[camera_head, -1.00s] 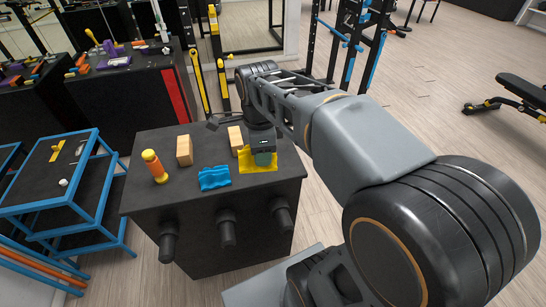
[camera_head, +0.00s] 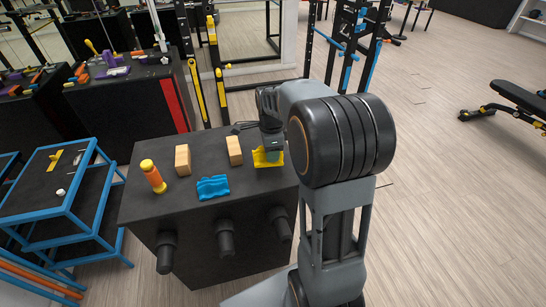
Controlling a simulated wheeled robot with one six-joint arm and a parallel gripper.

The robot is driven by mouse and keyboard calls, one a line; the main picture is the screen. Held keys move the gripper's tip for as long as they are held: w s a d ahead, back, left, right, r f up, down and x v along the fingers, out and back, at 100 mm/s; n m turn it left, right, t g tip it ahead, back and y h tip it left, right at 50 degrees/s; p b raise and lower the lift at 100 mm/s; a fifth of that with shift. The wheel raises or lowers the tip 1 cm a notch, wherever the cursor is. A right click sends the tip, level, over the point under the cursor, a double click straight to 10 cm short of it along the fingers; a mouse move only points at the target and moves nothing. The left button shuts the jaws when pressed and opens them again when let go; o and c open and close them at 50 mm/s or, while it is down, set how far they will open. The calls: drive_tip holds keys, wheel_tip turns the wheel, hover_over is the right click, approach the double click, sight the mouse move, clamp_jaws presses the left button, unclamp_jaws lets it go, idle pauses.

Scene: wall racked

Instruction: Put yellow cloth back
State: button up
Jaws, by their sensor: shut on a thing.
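The yellow cloth (camera_head: 262,158) is at the right end of the dark box-shaped stand's top (camera_head: 205,157). My gripper (camera_head: 272,157) is over the cloth, pointing down and shut on it. The gripper and wrist hide part of the cloth. I cannot tell whether the cloth is lifted off the top or touching it.
A blue cloth (camera_head: 213,187), two wooden blocks (camera_head: 182,160) (camera_head: 234,151) and an orange-yellow dumbbell-like object (camera_head: 153,176) share the stand top. Dark pegs (camera_head: 226,240) stick out of its front. A blue-framed rack (camera_head: 62,205) stands left. Open floor (camera_head: 455,210) lies right.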

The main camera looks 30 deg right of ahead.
drive_tip(key=f, duration=0.3)
drive_tip(key=shift+w+d, duration=0.35)
drive_tip(key=shift+w, duration=0.05)
drive_tip(key=shift+f, duration=0.4)
drive_tip(key=shift+f, duration=0.15)
drive_tip(key=o, duration=1.2)
drive_tip(key=shift+c, duration=0.2)
drive_tip(key=shift+f, duration=0.1)
